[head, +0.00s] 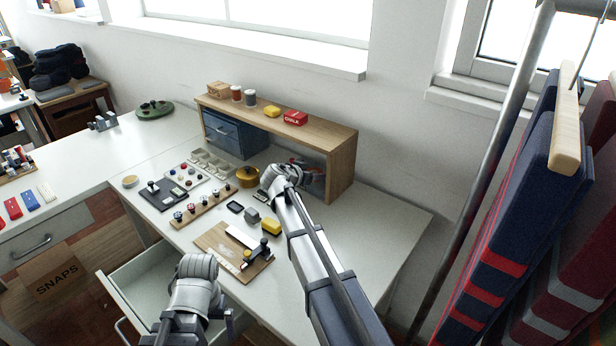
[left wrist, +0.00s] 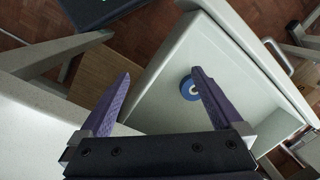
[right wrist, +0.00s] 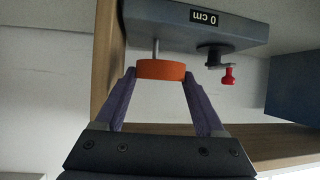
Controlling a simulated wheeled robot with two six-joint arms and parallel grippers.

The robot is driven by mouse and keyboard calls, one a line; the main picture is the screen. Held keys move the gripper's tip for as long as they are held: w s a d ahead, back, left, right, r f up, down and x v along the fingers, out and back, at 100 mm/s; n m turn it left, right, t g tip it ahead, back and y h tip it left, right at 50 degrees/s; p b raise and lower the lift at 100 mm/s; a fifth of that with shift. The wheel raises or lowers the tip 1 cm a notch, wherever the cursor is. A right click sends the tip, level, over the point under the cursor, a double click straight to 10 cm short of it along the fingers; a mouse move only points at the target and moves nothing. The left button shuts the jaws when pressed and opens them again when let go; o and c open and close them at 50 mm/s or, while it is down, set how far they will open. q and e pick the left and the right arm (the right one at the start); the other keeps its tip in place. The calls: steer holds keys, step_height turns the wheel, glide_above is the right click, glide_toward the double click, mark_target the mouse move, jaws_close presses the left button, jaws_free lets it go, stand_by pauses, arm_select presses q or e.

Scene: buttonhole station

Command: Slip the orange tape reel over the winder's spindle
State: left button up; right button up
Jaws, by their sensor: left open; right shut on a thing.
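My right gripper (right wrist: 159,76) is shut on the orange tape reel (right wrist: 161,68), one finger on each side. The winder (right wrist: 190,25) is a grey body with a crank and red knob (right wrist: 228,76). Its thin spindle (right wrist: 156,47) runs from the body to the reel; I cannot tell whether its end is inside the reel's hole. In the head view the right arm reaches to the shelf opening, where the winder is mostly hidden and the reel cannot be made out. My left gripper (left wrist: 160,78) is open and empty above the open drawer (left wrist: 160,110).
A blue reel (left wrist: 190,88) lies in the drawer, partly behind a left finger. A wooden shelf (head: 330,135) stands over the winder, with a blue drawer box (head: 233,135) under its left end. A mustard round pot (head: 249,176) and several small parts crowd the table; its right side is clear.

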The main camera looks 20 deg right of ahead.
arm_select(q)
steer(key=shift+f+b, duration=0.3)
arm_select(e)
glide_above(322, 182)
steer(key=shift+d+f, duration=0.1)
steer(key=shift+f, duration=0.2)
arm_select(q)
steer(key=shift+f+b, duration=1.75)
steer(key=shift+b, duration=0.05)
arm_select(e)
steer(key=shift+f, duration=1.75)
steer(key=o, duration=1.3)
steer(key=shift+s, duration=0.1)
